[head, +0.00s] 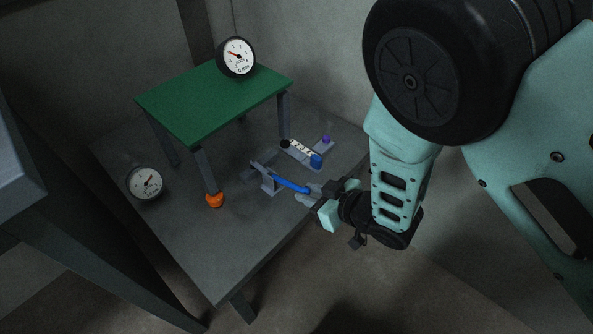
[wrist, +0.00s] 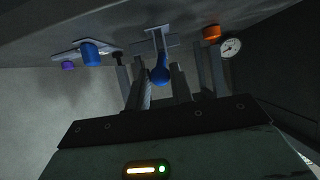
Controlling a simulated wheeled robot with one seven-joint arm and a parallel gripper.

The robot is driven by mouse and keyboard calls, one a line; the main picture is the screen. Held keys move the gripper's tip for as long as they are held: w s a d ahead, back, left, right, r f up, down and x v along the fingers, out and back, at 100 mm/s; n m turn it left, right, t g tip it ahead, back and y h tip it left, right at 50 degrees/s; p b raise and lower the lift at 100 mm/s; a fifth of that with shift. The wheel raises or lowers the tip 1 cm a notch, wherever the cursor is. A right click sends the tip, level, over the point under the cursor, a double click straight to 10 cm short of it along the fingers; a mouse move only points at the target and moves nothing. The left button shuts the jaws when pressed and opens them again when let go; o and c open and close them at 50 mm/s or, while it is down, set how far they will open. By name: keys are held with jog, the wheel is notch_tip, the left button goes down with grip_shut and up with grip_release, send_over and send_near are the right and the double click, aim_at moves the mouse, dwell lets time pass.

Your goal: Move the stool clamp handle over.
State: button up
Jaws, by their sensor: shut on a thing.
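The stool (head: 213,97) has a green top and grey legs and stands upright on a grey table. The clamp (head: 268,181) is a grey bracket beside the stool's near right side, with a long blue handle (head: 290,184) reaching toward my arm. My gripper (head: 312,193) comes in from the right and is shut on the outer end of the blue handle. In the wrist view the handle's rounded blue end (wrist: 160,75) sits between the two grey fingers. The fingers hide part of the handle's end in the head view.
A grey plate with a labelled strip (head: 301,151), a blue knob (head: 316,160) and a purple knob (head: 326,140) lies behind the clamp. One dial gauge (head: 236,57) is at the stool top, another (head: 144,182) at the table's left. The table's front is clear.

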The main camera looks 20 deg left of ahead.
jog(key=shift+w+a+r+p, duration=0.2)
jog(key=shift+r+p, duration=0.2)
jog(key=shift+r, duration=0.25)
jog(key=shift+w+a+r+p, duration=0.1)
jog(key=shift+a+r+p, duration=0.1)
jog(key=shift+r+p, duration=0.3)
jog(key=shift+a+r, duration=0.15)
jog(key=shift+r, duration=0.15)
jog(key=shift+w+a+r+p, duration=0.2)
jog(key=shift+a+r+p, duration=0.25)
jog(key=shift+r, duration=0.2)
jog(key=shift+w+a+r, duration=0.2)
jog(key=shift+a+r, duration=0.3)
jog(key=shift+a, duration=0.05)
jog(key=shift+r+p, duration=0.1)
jog(key=shift+p, duration=0.2)
jog(key=shift+w+a+r+p, duration=0.35)
jog(key=shift+a+r, duration=0.2)
jog(key=shift+a, duration=0.25)
jog(key=shift+w+a+r, duration=0.15)
jog(key=shift+a+r, duration=0.1)
jog(key=shift+a, duration=0.25)
